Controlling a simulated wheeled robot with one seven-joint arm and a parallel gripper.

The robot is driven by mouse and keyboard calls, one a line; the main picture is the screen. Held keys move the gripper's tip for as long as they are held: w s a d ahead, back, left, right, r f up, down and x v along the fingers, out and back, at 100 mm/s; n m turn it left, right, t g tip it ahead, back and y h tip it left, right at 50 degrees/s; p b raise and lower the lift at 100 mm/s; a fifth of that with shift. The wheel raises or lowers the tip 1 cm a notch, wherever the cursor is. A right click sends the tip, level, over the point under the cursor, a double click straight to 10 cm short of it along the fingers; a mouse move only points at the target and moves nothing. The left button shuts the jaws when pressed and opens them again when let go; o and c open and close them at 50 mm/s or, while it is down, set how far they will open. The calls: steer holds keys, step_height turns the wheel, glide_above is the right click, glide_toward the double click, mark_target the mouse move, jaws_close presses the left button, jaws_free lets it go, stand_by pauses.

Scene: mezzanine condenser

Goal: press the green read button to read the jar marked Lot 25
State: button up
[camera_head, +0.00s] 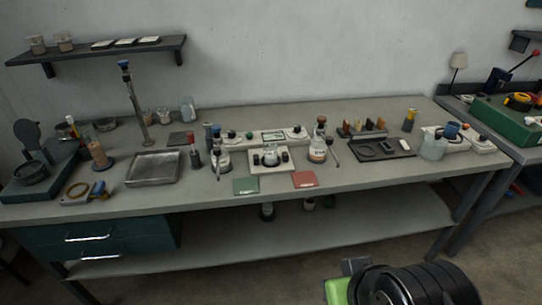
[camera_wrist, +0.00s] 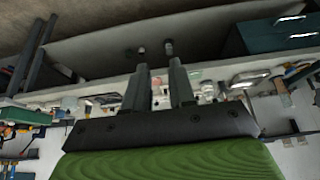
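A white device (camera_head: 257,167) with a small jar (camera_head: 270,154) on it and dark knobs stands mid-bench. Similar jars stand on either side: a left jar (camera_head: 220,161) and a right jar (camera_head: 317,151) with a brownish top. Lot markings are too small to read, so I cannot tell which is Lot 25. A small green spot (camera_head: 249,135) shows on the white strip behind; I cannot tell if it is the read button. My gripper (camera_wrist: 160,67) is open and empty in the wrist view, in front of the bench and apart from it. Its fingers do not show clearly in the head view.
A green mat (camera_head: 246,186) and a red mat (camera_head: 305,179) lie near the bench's front edge. A metal tray (camera_head: 152,181) is left of the jars. The lower shelf (camera_head: 330,222) is mostly clear.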

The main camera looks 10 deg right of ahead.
jaws_close()
stand_by(1.4)
